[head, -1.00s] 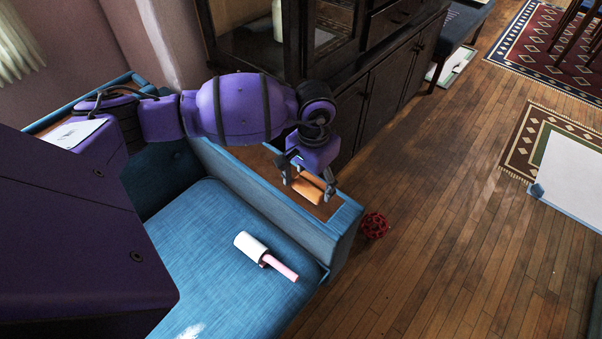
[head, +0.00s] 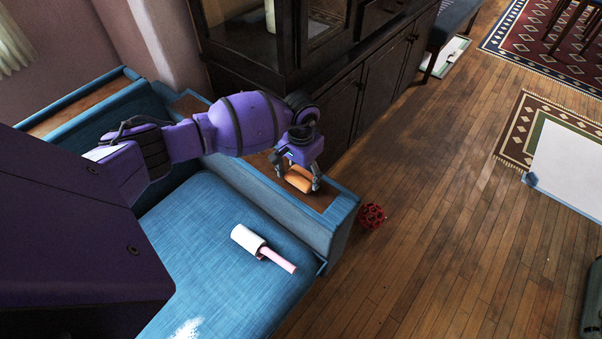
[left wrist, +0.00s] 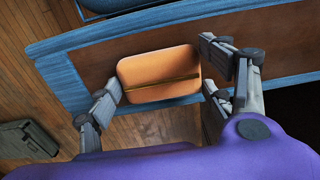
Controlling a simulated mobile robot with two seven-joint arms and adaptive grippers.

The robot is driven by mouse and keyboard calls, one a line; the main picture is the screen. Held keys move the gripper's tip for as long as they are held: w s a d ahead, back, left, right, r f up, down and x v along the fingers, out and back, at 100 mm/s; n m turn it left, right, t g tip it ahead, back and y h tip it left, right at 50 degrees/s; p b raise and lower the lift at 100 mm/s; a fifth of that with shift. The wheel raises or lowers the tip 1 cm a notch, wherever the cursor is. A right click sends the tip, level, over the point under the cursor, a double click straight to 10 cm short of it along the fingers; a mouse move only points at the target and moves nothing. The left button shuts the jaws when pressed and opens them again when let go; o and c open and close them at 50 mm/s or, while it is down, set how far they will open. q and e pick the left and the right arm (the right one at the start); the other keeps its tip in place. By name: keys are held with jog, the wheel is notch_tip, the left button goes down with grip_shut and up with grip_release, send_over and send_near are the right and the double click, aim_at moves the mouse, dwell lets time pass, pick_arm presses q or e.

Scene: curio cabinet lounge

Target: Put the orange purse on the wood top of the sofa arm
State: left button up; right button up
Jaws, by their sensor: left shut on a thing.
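The orange purse (head: 298,179) is between the fingers of my left gripper (head: 297,184), which is shut on it. It also shows in the left wrist view (left wrist: 160,75), with a finger on each side and a dark line across its face. The near sofa arm has a brown wood top (head: 260,162) framed in blue fabric. The purse is over the front part of this wood top, close to its edge. I cannot tell whether it touches the wood. The wood also shows behind the purse in the left wrist view (left wrist: 98,64). My right gripper is not in view.
A white roller with a pink handle (head: 262,248) lies on the blue sofa seat (head: 190,225). A red openwork ball (head: 371,215) is on the floor beside the sofa arm. A dark cabinet (head: 345,110) stands behind the arm. Wood floor at right is mostly clear.

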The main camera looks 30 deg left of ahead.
aim_at(301, 176)
pick_arm(q)
jog(key=shift+f, duration=0.2)
jog(key=o, duration=1.2)
jog(key=shift+w+r, duration=0.1)
jog(key=shift+r, duration=0.35)
notch_tip(301, 176, up, 12)
jog(key=shift+f, duration=0.25)
